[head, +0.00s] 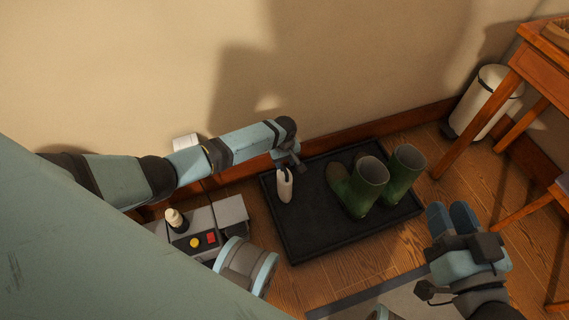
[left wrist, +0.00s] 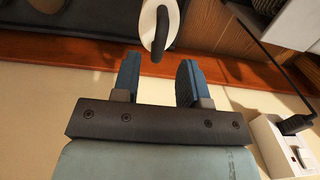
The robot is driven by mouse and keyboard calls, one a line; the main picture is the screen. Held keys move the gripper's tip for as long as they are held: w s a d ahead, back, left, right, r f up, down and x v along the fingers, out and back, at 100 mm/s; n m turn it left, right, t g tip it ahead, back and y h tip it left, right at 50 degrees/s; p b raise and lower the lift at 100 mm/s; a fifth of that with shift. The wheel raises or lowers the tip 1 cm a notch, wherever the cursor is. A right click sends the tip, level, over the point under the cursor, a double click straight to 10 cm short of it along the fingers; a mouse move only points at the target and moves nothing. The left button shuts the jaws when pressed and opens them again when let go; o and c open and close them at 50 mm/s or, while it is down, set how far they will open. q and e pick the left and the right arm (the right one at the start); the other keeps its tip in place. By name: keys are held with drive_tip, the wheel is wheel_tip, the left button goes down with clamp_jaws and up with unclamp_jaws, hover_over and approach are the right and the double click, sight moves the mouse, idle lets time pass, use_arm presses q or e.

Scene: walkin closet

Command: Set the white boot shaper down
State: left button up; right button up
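The white boot shaper (head: 285,188) appears to stand at the left part of the black boot tray (head: 300,250). In the left wrist view the shaper (left wrist: 150,20) has a dark hooked handle and lies just beyond my fingertips. My left gripper (head: 287,160) is right above it in the head view. In the left wrist view my left gripper (left wrist: 157,75) is open, with nothing between its fingers. The shaper's underside is hidden.
Two green boots, a left one (head: 360,187) and a right one (head: 402,175), stand on the tray. A white bin (head: 482,100) and a wooden table (head: 540,65) are at the right. The wall and baseboard (head: 325,142) run close behind the tray.

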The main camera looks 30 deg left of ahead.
use_arm(q)
wheel_tip(320, 180, up, 8)
drive_tip(key=p, duration=0.3)
use_arm(e)
drive_tip(key=shift+s+a+r+m+t, duration=0.1)
drive_tip(key=shift+s+r+m+t, duration=0.1)
drive_tip(key=shift+r, duration=0.4)
drive_tip(key=shift+s+r+m+t, duration=0.1)
drive_tip(key=shift+r+m, duration=0.1)
drive_tip(key=shift+r, duration=0.45)
drive_tip(key=shift+s+a+r+m+t, duration=0.1)
drive_tip(key=shift+r+m, duration=0.1)
drive_tip(key=shift+r, duration=0.4)
use_arm(q)
drive_tip(key=shift+w+f, duration=0.1)
